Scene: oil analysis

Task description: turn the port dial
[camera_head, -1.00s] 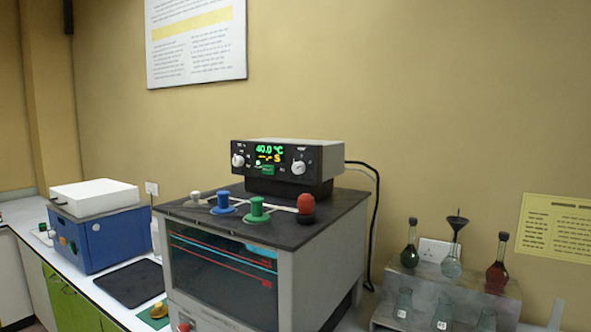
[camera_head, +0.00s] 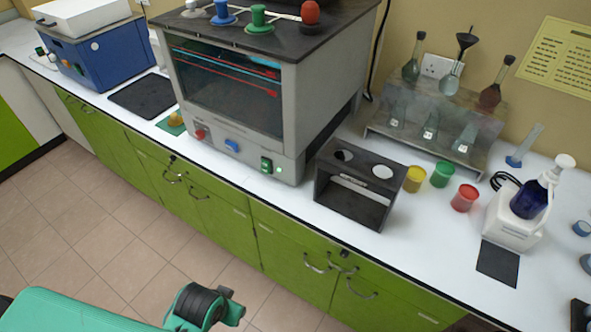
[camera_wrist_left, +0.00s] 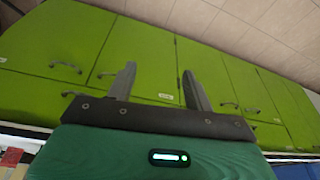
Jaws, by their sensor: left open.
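The grey oven-like analyser (camera_head: 302,85) stands on the white counter. Its front lower edge carries a red knob (camera_head: 200,134), a blue knob (camera_head: 232,145) and a green switch (camera_head: 266,165). On its dark top are white, blue (camera_head: 224,14), green (camera_head: 259,20) and red (camera_head: 310,12) port fittings. The display unit with its white dials is cut off above the head view, and I cannot tell which part is the port dial. My left gripper (camera_wrist_left: 159,68) is open and empty before green cabinet doors. My left arm shows at the bottom of the head view.
A black two-hole stand (camera_head: 355,190), yellow (camera_head: 414,179), green (camera_head: 442,173) and red (camera_head: 465,197) cups, and a white holder with a blue bottle (camera_head: 528,200) stand right of the analyser. A blue box (camera_head: 95,55) stands left. Floor (camera_head: 110,240) before the cabinets is clear.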

